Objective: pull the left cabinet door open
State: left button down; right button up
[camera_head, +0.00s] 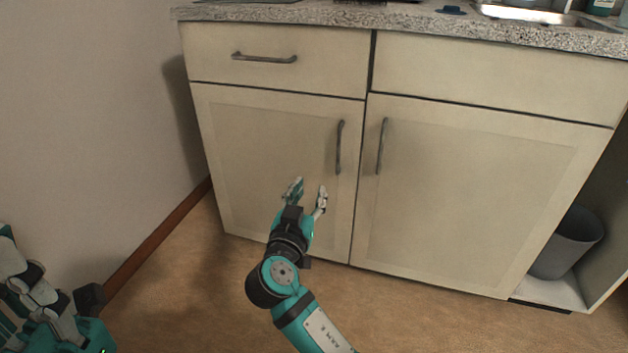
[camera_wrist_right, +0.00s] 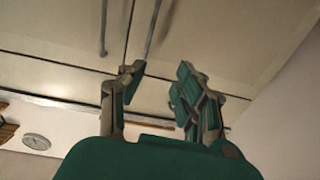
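The left cabinet door (camera_head: 265,135) is cream and shut, with a dark vertical handle (camera_head: 339,147) near its right edge. My right gripper (camera_head: 308,188) is open and empty in front of this door, below and to the left of the handle. In the right wrist view the open fingers (camera_wrist_right: 152,85) show with a gap between them, and two handles stand above them, apart from the fingers.
The right cabinet door (camera_head: 470,190) is shut, with its own handle (camera_head: 382,146). A drawer (camera_head: 215,55) sits above the left door, under a speckled countertop (camera_head: 330,14). A grey bin (camera_head: 568,242) stands at the right. A wall (camera_head: 90,110) bounds the left side.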

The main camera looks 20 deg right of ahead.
jog(key=shift+s+a, duration=0.3)
jog(key=shift+s, duration=0.15)
